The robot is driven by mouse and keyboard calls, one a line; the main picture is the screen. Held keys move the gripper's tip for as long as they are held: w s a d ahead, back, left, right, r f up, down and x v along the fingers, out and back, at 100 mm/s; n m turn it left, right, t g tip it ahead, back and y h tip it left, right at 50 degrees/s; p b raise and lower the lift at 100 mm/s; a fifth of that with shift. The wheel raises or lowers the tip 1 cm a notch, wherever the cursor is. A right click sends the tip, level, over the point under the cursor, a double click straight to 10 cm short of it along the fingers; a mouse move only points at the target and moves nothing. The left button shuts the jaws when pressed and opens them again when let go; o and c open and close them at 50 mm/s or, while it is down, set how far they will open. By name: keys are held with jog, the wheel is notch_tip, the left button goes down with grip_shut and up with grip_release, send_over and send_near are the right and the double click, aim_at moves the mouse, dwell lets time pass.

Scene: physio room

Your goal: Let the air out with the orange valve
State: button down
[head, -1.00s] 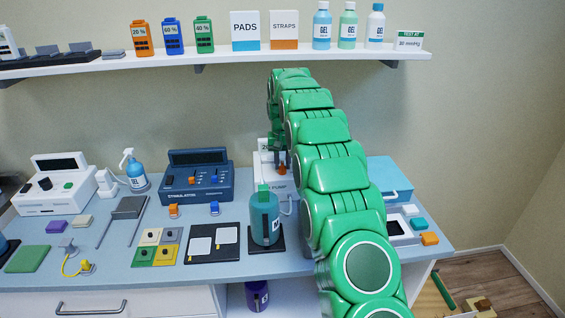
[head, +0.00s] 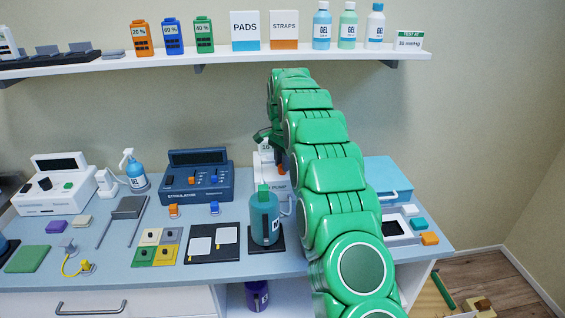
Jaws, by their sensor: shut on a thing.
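The white pump (head: 268,172) stands at the back of the bench, partly hidden behind my green arm. A small display with digits shows on its upper front, too small to read surely. A bit of the orange valve (head: 282,158) shows on the pump's front beside my arm. My gripper (head: 279,150) is at the valve, shut on it and turned so that a dark green part sticks out to the left. The fingertips are mostly hidden by the arm.
A teal bottle (head: 264,222) stands on a dark pad in front of the pump. The blue stimulator (head: 196,182) is to the left, and a light blue box (head: 388,176) to the right. A shelf (head: 210,60) with bottles and boxes runs above.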

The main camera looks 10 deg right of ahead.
jog(key=shift+m, duration=2.3)
jog(key=c, duration=1.2)
grip_release()
jog(key=shift+r, duration=0.1)
notch_tip(320, 180, up, 7)
jog(key=shift+r, duration=0.3)
